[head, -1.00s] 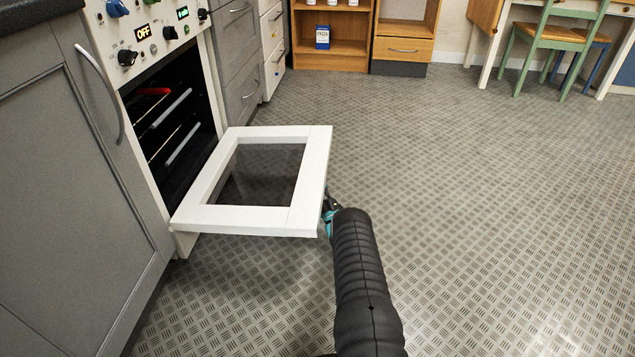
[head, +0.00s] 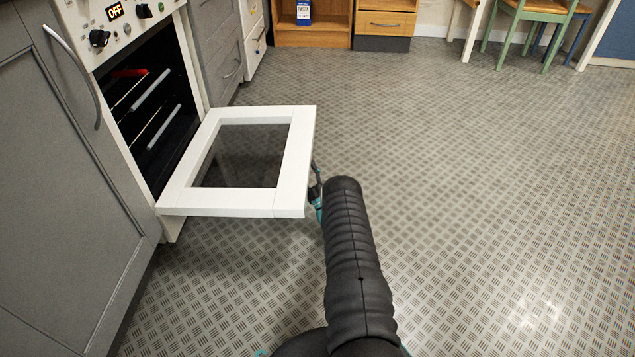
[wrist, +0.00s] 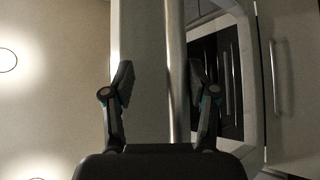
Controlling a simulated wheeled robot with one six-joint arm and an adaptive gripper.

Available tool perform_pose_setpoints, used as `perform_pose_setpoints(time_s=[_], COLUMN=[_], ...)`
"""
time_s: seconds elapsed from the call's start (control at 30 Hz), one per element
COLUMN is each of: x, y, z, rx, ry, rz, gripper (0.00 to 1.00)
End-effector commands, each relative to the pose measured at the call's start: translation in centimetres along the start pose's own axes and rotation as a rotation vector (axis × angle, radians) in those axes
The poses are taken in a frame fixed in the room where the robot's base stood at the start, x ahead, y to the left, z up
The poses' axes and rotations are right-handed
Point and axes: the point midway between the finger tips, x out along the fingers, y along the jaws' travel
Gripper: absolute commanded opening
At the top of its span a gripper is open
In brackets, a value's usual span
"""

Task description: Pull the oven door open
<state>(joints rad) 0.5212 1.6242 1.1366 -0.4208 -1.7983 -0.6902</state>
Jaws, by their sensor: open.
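The white oven door (head: 295,165) with its dark glass window is swung down open, close to level, in the head view. The dark oven inside with its racks (head: 150,100) shows behind it. My gripper (head: 317,193) is at the door's outer edge, mostly hidden by my black arm. In the wrist view my gripper (wrist: 161,80) is open, with its two fingers apart. The metal bar handle (wrist: 175,60) runs lengthwise between them, closer to the right finger. I see no finger clamped on it. The handle is hidden in the head view.
Grey cabinets (head: 60,190) with a curved handle stand left of the oven, and grey drawers (head: 218,50) beyond it. Wooden shelving (head: 315,25) and a green chair (head: 530,20) are at the back. The patterned floor (head: 460,180) to the right is clear.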

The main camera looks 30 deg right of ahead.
Motion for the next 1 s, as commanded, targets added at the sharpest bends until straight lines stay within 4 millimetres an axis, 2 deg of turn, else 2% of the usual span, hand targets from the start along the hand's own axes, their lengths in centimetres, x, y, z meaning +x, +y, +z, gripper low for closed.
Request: perform_pose_setpoints(time_s=[0.03,0.2,0.4,0.63,1.0], x=[-1.0,-3.8,-6.0,-7.1,-7.2], y=[1.0,2.7,3.2,3.6,3.8], z=[0.1,-0.7,-2.2,-2.9,-2.8], rx=[-0.005,-0.009,-0.003,-0.002,-0.003], ry=[-0.009,-0.013,-0.005,-0.002,-0.003], rz=[0.01,0.017,0.008,0.007,0.007], gripper=[0.47,0.47,0.47,0.47,0.47])
